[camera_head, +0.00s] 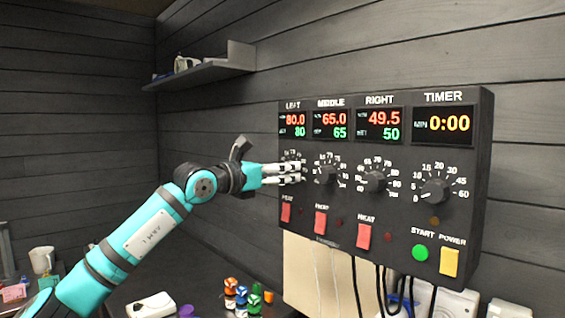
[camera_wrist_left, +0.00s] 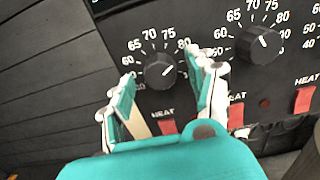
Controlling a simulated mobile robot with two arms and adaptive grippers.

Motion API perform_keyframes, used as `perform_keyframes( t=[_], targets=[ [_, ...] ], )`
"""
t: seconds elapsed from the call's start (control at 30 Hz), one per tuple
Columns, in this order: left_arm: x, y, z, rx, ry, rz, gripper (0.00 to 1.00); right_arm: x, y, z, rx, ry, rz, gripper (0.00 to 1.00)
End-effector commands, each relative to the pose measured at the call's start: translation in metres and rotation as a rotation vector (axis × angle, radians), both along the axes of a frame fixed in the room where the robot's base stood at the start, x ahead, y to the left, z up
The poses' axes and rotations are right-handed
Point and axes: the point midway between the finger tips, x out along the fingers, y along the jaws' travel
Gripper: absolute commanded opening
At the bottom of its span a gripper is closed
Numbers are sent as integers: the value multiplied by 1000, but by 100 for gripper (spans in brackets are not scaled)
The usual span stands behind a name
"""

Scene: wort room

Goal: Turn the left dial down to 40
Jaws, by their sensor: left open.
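The black control panel (camera_head: 385,175) hangs on the wall. Its left display (camera_head: 292,125) reads 80.0 in red and 80 in green. The left dial is hidden behind my gripper in the head view. In the left wrist view the left dial (camera_wrist_left: 159,72) is a black knob with a white pointer, turned toward the upper right, near the 80 mark. My left gripper (camera_head: 298,173) is at the panel in front of this dial. It is open, and its fingers (camera_wrist_left: 165,85) lie to either side of the knob with visible gaps. My right gripper is not in view.
The middle dial (camera_head: 326,174) is close beside the left one, with the right dial (camera_head: 373,181) and timer dial (camera_head: 435,191) beyond. Red heat switches (camera_head: 286,212) sit below the dials. A wall shelf (camera_head: 215,68) is at upper left; small coloured blocks (camera_head: 240,296) stand on the counter.

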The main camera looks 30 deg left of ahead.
Motion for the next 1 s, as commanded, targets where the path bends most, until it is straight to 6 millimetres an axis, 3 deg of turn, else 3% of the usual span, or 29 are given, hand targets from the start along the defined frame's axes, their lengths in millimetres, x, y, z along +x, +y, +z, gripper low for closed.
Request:
perform_keyframes(
  t=[0.37, 0.77, 1.0],
  targets=[
    [6, -2, -1, 0, 1, 0, 58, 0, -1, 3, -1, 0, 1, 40],
    [6, -2, 0, 0, 0, 0, 6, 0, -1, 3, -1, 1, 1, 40],
    [6, -2, -1, -13, 5, 0, 3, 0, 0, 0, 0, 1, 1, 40]
  ],
)
